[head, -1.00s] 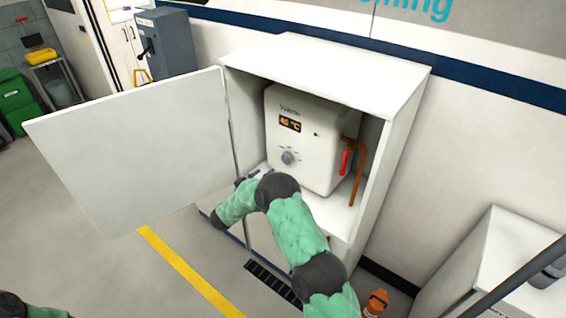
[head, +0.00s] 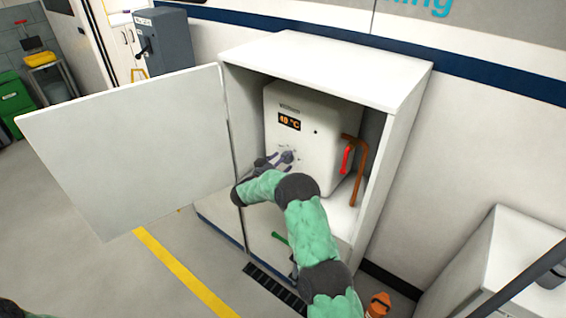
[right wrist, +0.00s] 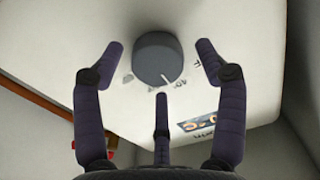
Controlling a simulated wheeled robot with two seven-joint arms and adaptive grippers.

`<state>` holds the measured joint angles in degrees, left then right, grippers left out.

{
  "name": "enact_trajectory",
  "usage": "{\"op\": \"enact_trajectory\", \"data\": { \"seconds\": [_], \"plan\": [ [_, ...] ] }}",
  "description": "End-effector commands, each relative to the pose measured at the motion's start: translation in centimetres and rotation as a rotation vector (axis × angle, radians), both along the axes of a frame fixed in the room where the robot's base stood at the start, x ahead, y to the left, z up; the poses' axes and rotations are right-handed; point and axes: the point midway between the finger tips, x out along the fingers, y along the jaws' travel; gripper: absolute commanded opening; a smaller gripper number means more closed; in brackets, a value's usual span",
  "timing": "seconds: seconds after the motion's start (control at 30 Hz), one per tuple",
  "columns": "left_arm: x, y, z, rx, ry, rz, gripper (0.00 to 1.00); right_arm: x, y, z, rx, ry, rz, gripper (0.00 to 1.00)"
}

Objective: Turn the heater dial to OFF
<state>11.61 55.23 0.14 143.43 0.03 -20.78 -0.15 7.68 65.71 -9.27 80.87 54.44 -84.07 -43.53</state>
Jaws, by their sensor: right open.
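The heater (head: 312,120) is a white box with a lit display reading 40 °C, inside an open white cabinet. Its dial (right wrist: 157,59) is a round dark grey knob with a pale pointer line, near a "40°" mark in the right wrist view. In the head view the dial is largely covered by my gripper. My right gripper (right wrist: 160,55) is open, its fingers spread on either side of the dial and apart from it; it also shows at the heater's front in the head view (head: 280,160). My left gripper is not in view.
The cabinet door (head: 125,145) stands wide open to the left. A red-handled valve (head: 347,158) and copper pipe (head: 360,170) are at the heater's right. An orange bottle (head: 378,304) stands on the floor beside the cabinet. A grey box (head: 165,42) is behind the door.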

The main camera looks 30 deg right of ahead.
Motion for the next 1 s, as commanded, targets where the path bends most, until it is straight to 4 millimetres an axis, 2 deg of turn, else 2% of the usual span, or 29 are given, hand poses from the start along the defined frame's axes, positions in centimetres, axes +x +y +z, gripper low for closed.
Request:
{"op": "enact_trajectory", "data": {
  "seconds": [0.23, 0.27, 0.4, 0.43, 0.47, 0.77, 1.0],
  "plan": [
    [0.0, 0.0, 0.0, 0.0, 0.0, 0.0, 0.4, 0.0, -0.1, 0.0, 0.0, 0.0, 0.0, 0.72],
    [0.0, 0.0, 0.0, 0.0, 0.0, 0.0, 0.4, 0.0, -0.1, 0.0, 0.0, 0.0, 0.0, 0.7],
    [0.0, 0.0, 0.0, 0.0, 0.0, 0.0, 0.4, 0.0, -0.1, 0.0, 0.0, -0.001, 0.0, 0.3],
    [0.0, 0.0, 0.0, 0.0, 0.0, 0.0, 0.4, 0.0, -0.1, 0.1, -0.001, -0.001, 0.0, 0.22],
    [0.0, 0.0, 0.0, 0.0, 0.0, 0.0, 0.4, 0.1, -0.1, 0.1, -0.001, -0.001, 0.0, 0.17],
    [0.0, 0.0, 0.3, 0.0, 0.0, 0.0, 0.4, 0.1, -0.1, 0.4, -0.008, 0.006, 0.0, 0.17],
    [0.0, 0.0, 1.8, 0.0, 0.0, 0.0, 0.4, 0.2, -0.1, 0.9, -0.046, 0.091, 0.0, 0.17]
  ]
}}
